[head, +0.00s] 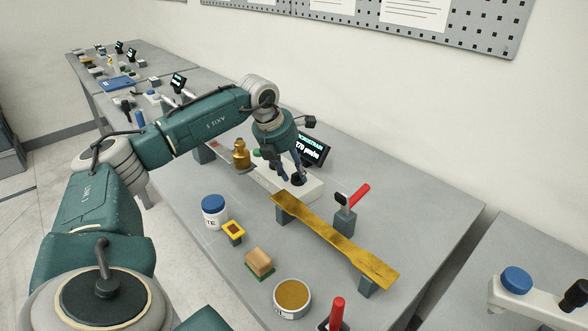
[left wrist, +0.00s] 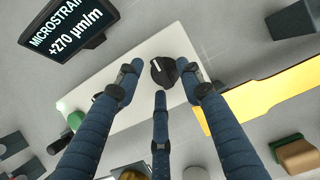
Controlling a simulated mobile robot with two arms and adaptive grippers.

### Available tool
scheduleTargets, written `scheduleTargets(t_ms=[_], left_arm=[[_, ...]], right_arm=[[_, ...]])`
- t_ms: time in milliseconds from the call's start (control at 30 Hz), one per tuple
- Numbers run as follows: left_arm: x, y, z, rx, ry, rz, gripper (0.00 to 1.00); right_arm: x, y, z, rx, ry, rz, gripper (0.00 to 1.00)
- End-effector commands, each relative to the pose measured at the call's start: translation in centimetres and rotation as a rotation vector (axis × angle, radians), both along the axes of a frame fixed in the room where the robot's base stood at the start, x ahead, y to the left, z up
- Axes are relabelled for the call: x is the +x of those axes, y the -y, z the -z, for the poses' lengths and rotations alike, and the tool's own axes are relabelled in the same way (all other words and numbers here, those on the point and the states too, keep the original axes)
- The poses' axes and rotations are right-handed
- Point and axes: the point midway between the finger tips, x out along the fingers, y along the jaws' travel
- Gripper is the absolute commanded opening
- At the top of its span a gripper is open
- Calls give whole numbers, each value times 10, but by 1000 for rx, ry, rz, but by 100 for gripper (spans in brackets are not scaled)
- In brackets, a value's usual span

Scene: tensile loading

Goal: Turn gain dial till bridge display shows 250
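The bridge display (head: 312,149) is a black tilted screen headed MICROSTRAIN; in the left wrist view the display (left wrist: 70,25) reads +270 µm/m. The gain dial (left wrist: 163,71) is a black knob with a white pointer mark, on the white bridge box (left wrist: 110,105). In the head view the box (head: 312,190) stands in front of the display, and the fingers partly cover the dial. My left gripper (left wrist: 160,80) has its three fingers spread around the dial, with a gap on the left; contact on the right is unclear. My right gripper is not in view.
A brass strip (head: 335,240) lies across two supports in front of the box.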

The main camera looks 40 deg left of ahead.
Motion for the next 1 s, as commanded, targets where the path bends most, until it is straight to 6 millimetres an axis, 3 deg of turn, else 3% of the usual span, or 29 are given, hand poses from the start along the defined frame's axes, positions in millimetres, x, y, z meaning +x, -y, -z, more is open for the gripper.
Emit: scheduleTargets(t_ms=[167,367,567,1000], left_arm=[[0,0,0,0,0,0,38],[0,0,0,0,-1,0,0],[0,1,0,0,-2,-19,0],[-2,4,0,1,-1,-337,0]], right_arm=[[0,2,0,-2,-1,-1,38],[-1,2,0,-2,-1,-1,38],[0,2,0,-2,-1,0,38],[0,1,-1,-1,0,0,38]])
